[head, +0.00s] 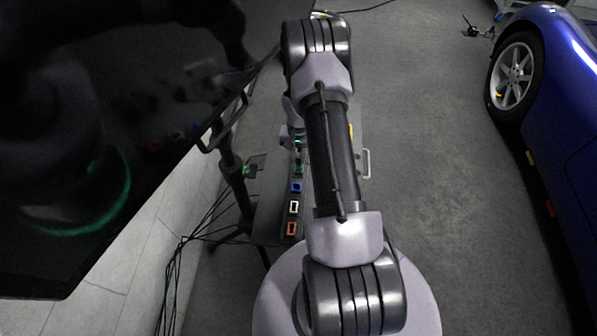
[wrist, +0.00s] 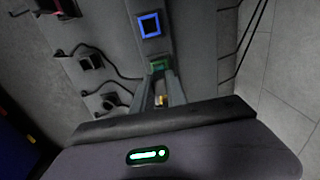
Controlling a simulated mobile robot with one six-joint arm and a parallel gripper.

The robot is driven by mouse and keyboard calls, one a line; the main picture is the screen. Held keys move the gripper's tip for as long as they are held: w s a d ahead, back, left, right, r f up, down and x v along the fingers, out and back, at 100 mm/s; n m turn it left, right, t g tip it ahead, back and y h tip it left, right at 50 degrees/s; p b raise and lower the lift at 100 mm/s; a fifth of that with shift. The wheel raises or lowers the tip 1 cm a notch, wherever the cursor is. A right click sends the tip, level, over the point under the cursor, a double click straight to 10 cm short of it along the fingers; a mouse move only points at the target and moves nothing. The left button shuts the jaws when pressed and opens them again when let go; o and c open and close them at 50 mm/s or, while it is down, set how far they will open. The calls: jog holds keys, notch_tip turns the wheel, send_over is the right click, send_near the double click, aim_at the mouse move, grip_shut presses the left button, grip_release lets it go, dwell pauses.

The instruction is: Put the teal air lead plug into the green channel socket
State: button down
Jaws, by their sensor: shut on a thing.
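The green channel socket (wrist: 158,65) shows in the wrist view just beyond my fingertips, partly covered by them. In the head view a green socket (head: 298,168) is in the panel's row, left of my arm. My gripper (wrist: 160,86) is shut on a small plug (wrist: 161,100), whose yellowish part shows between the fingers. Its teal colour is not clear here. The fingertips are very close to the green socket; I cannot tell whether the plug touches or enters it. In the head view my arm hides most of the gripper.
A blue socket (wrist: 150,25) lies beyond the green one. White (head: 294,207) and orange (head: 291,229) sockets continue the row. Black connectors (wrist: 90,62) with cables sit left in the wrist view. A dark screen (head: 110,130) is at left, a blue car (head: 560,110) at right.

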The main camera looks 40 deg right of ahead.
jog(key=shift+f, duration=0.8)
jog(key=shift+f, duration=0.3)
jog(key=c, duration=1.3)
grip_release()
jog(key=shift+o, duration=0.2)
notch_tip(320, 180, up, 12)
jog(key=p, duration=0.5)
